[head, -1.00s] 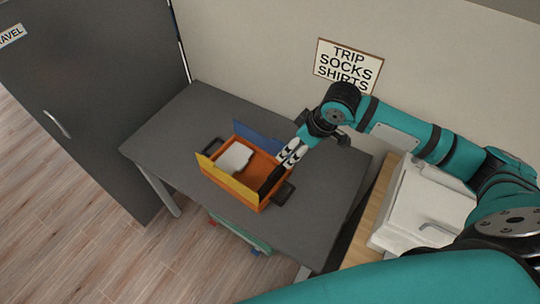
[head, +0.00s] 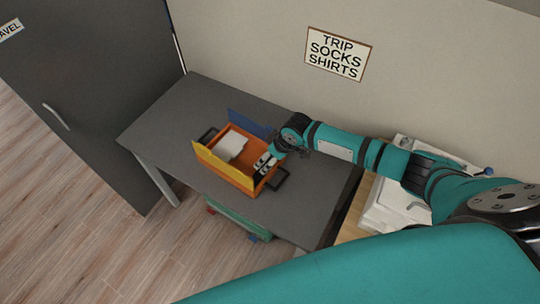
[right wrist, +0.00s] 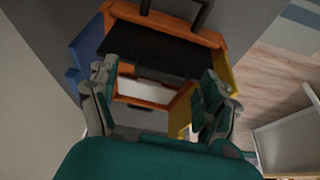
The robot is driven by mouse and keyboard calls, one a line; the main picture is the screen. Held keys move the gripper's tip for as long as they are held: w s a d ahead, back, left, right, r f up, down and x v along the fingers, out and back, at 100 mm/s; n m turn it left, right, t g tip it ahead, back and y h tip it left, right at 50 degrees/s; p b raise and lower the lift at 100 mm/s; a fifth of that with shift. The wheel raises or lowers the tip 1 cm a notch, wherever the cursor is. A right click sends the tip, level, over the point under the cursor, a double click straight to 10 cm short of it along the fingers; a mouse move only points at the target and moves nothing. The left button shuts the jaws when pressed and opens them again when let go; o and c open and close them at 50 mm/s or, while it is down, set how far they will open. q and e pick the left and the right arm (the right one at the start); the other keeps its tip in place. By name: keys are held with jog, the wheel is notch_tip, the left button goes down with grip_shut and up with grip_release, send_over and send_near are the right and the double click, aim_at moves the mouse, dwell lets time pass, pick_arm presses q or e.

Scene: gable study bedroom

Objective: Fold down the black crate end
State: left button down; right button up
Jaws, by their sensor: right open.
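An orange crate (head: 236,178) stands on the dark grey table, with a blue side (head: 250,124) at the back and a yellow side (head: 222,169) at the front. A white item (head: 231,145) lies inside. My right gripper (head: 265,163) is open and empty at the crate's right end. In the right wrist view, the black crate end (right wrist: 150,45) leans inward from the orange rim (right wrist: 207,37), in front of my spread fingers (right wrist: 160,92). I cannot tell if they touch it. A black handle (head: 277,181) sticks out at that end. My left gripper is out of view.
The grey table (head: 183,112) has free room left and right of the crate. A green container (head: 238,218) is below its front edge. A grey cabinet (head: 85,95) stands left; a white case (head: 385,213) is right. A sign (head: 338,54) hangs on the wall.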

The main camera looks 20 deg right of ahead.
jog(key=shift+a+f, duration=0.1)
jog(key=shift+f, duration=0.05)
jog(key=c, duration=1.4)
grip_shut()
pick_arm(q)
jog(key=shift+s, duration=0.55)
pick_arm(e)
jog(key=shift+w, duration=0.15)
